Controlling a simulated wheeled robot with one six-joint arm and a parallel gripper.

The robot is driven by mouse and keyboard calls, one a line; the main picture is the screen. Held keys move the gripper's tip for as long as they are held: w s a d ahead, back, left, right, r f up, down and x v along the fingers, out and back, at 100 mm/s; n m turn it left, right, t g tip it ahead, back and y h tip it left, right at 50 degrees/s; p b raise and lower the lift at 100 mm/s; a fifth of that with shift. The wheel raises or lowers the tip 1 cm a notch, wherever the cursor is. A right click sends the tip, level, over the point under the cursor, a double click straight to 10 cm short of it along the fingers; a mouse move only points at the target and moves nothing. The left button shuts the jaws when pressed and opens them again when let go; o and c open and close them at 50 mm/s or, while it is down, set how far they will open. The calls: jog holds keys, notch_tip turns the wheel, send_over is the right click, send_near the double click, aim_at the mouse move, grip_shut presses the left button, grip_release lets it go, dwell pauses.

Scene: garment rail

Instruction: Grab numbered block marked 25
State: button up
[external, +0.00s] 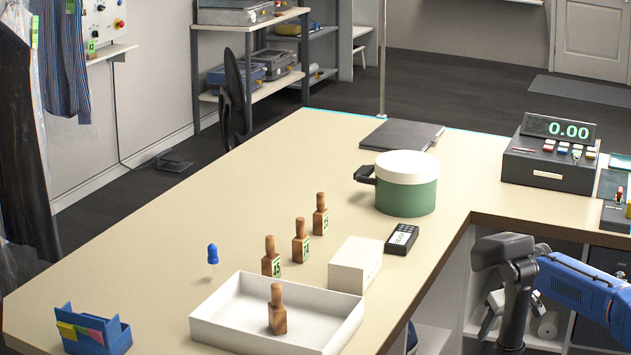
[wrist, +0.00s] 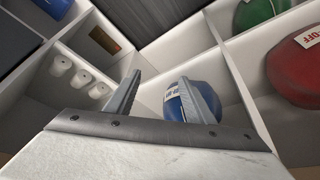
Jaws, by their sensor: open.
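Three brown wooden numbered blocks stand upright in a slanting row on the counter in the external view: a near one (external: 271,257), a middle one (external: 300,241) and a far one (external: 320,214). Each has a small green label, too small to read surely, so I cannot tell which is 25. A similar brown block (external: 277,310) stands in the white tray (external: 205,318), with no readable number. My gripper (wrist: 160,78) is open in the wrist view, with nothing held between its fingers. It points into a compartmented shelf, away from the blocks. My gripper is not clearly visible in the external view.
A white box (external: 355,265), a card terminal (external: 401,239) and a green pot (external: 405,190) stand near the blocks. A blue stamp-like item (external: 212,255) is left of them. In the wrist view, a blue labelled object (wrist: 205,98) sits behind the right finger.

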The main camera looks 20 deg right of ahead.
jog(key=w+a+r, duration=0.4)
jog(key=w+r, duration=0.8)
jog(key=r, duration=0.3)
notch_tip(320, 180, up, 22)
jog(key=g, duration=0.1)
send_over(321, 205)
jog(key=s+d, duration=0.1)
jog(key=s, duration=0.2)
jog(key=x, duration=1.2)
jog(key=shift+w+d+f, duration=0.1)
jog(key=shift+f, duration=0.15)
jog(key=shift+a+x, duration=0.2)
jog(key=shift+x, duration=2.4)
grip_shut()
